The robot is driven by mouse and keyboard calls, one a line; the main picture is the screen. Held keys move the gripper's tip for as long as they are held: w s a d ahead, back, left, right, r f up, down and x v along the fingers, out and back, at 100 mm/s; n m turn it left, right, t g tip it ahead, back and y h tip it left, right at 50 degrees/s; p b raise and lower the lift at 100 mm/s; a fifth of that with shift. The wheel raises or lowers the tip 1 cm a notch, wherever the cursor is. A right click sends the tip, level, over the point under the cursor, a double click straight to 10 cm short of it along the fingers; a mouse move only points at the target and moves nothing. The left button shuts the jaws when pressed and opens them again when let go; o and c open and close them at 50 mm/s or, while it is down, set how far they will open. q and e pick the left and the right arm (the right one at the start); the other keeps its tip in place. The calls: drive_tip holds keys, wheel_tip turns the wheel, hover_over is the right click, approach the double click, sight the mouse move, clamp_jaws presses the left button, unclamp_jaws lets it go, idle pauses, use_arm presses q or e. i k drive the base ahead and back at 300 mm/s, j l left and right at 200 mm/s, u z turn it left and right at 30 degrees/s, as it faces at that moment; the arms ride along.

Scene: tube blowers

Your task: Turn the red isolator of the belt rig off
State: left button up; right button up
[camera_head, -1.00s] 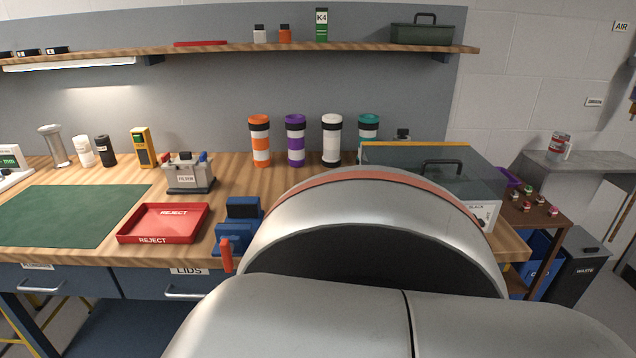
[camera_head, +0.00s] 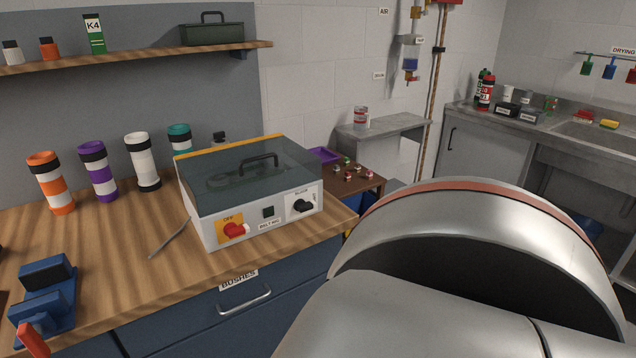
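The belt rig (camera_head: 207,238) is a white box with a smoky clear lid and a black handle, on the right end of the wooden bench. Its red isolator (camera_head: 235,231) is a rotary knob on a yellow plate marked OFF, at the left of the front panel. The knob looks tilted; I cannot tell its exact setting. A small dark square (camera_head: 268,211) and a black knob (camera_head: 302,206) sit to its right. A large silver part of my own arm fills the lower right, apart from the rig in the picture. Neither gripper shows.
A blue vise (camera_head: 45,290) with a red handle stands at the bench's left front. Several banded tubes (camera_head: 98,170) stand behind. A thin grey rod (camera_head: 170,238) lies beside the rig. A brown side table (camera_head: 352,186) with small parts is beyond the bench's right end.

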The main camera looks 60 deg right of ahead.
sight(232, 229)
drive_tip(key=z, duration=1.6)
